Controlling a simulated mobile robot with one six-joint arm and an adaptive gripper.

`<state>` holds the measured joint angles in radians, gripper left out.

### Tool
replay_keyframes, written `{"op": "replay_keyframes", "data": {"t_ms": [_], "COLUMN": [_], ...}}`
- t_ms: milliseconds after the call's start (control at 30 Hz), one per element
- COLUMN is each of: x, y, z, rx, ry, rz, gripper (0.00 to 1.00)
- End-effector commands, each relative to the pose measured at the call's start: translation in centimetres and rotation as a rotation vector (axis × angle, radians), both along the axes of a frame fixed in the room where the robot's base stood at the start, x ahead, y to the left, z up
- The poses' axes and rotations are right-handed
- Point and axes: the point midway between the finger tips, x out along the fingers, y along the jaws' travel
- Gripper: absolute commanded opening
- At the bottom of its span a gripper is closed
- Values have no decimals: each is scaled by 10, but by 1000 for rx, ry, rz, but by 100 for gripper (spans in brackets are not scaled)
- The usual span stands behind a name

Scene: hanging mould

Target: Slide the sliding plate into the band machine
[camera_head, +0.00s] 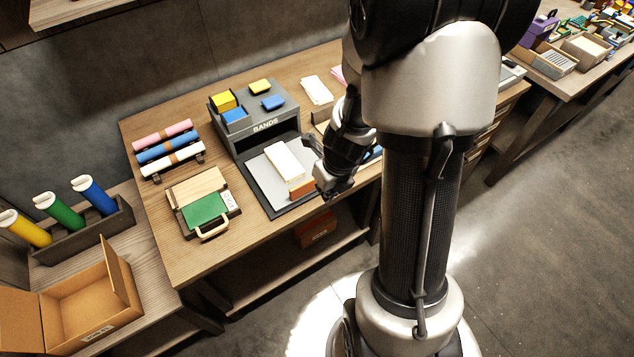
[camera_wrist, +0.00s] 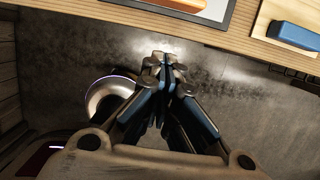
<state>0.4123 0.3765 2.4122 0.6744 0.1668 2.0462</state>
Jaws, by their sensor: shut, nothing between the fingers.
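The band machine (camera_head: 262,126) is a grey box lettered BANDS on the table, with an open front. Its sliding plate (camera_head: 262,184), light grey with a dark rim, is pulled out towards the table's front edge. A white stack (camera_head: 283,160) with a brown-orange piece (camera_head: 301,187) at its near end lies on the plate. In the wrist view the plate's dark rim (camera_wrist: 232,18) shows at the top. My gripper (camera_head: 324,190) is by the plate's right front side, apparently apart from it. In the wrist view my gripper (camera_wrist: 163,62) is shut and empty, over the floor.
Yellow and blue blocks sit on the machine's top. Left of the plate is a green-and-wood board with a handle (camera_head: 213,232); behind it is a rack of rolls (camera_head: 170,150). An open cardboard box (camera_head: 92,305) stands lower left. A blue block (camera_wrist: 294,35) lies right of the plate.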

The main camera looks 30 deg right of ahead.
Motion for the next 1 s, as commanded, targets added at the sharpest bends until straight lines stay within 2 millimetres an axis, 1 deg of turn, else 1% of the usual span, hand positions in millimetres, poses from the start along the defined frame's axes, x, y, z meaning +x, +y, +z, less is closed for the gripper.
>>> {"op": "replay_keyframes", "data": {"t_ms": [33, 100, 500, 567, 700, 833, 1000], "x": [2, 5, 21, 33, 51, 58, 61], "y": [0, 1, 1, 2, 2, 3, 3], "z": [-13, -25, -90, -82, -80, -81, -82], "rx": [0, 0, 0, -1, -1, 0, -1], "ry": [1, 1, 0, 0, -1, 0, 0], "rz": [2, 4, 6, 10, 9, 8, 7], "gripper": [0, 0, 0, 0, 0, 0, 0]}}
